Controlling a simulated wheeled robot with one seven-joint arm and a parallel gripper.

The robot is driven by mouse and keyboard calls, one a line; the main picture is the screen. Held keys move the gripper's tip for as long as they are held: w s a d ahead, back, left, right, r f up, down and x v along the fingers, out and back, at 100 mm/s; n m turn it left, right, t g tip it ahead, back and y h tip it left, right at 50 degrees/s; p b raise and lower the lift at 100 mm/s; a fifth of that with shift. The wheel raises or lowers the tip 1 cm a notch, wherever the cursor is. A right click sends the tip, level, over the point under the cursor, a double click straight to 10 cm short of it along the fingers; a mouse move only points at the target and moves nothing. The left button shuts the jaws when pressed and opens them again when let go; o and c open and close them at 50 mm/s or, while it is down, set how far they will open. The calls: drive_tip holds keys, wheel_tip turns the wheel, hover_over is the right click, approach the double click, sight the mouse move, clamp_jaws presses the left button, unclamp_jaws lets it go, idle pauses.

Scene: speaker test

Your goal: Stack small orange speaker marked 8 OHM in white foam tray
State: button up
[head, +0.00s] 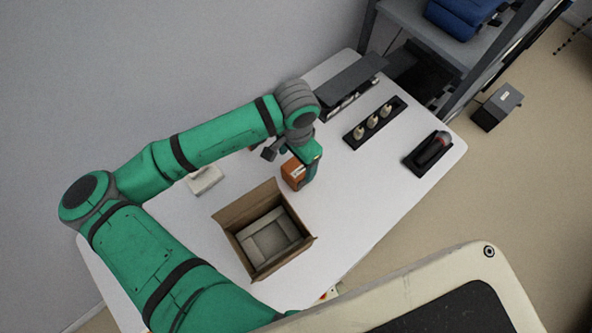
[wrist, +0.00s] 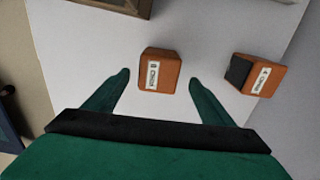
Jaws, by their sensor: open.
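Two orange speakers stand on the white table in the wrist view. The left speaker (wrist: 160,70) has a white label that seems to read 8 OHM. The right speaker (wrist: 257,74) has a dark side face and a label that seems to read 4 OHM. My gripper (wrist: 158,80) is open, its fingertips on either side of the left speaker and apart from it. In the head view, one orange speaker (head: 293,174) shows beside my gripper, partly hidden by it.
The cardboard box (head: 232,215) has raised flaps beside my gripper. A small white object (head: 204,180) lies left of it. Dark trays (head: 375,122) with items stand at the back right. A shelf (head: 440,40) stands beyond. Table near the right front is clear.

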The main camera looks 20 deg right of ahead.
sight(297, 167)
drive_tip(key=shift+d+f, duration=0.1)
drive_tip(key=shift+f, duration=2.65)
drive_tip(key=c, duration=1.8)
drive_tip(key=shift+r, duration=0.15)
